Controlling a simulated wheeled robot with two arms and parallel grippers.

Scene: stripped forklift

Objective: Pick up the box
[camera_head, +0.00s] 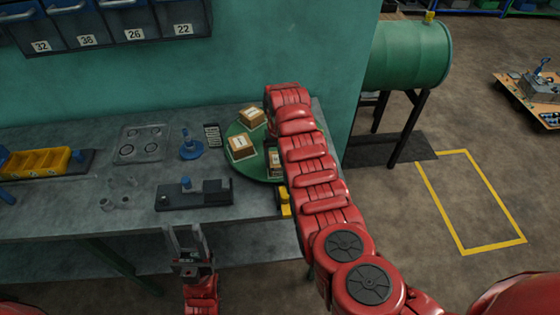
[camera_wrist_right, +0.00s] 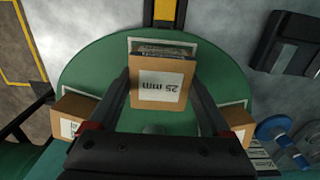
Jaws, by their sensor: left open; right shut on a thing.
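Three small cardboard boxes are on a round green turntable (camera_head: 262,176) on the workbench. One box (camera_head: 251,117) is at the back, one box (camera_head: 241,147) is at the left, and a third box (camera_head: 274,162) is partly hidden by my right arm. In the right wrist view, my right gripper (camera_wrist_right: 162,88) has its fingers on both sides of the middle box (camera_wrist_right: 160,88), labelled 25 mm, and is shut on it. I cannot tell whether that box touches the turntable. My left gripper (camera_head: 188,243) is open and empty in front of the bench edge.
The grey workbench (camera_head: 75,195) holds a dark fixture (camera_head: 195,194), a blue-handled tool (camera_head: 190,146) and a yellow bin (camera_head: 38,162). Blue bins (camera_head: 115,20) hang on the wall.

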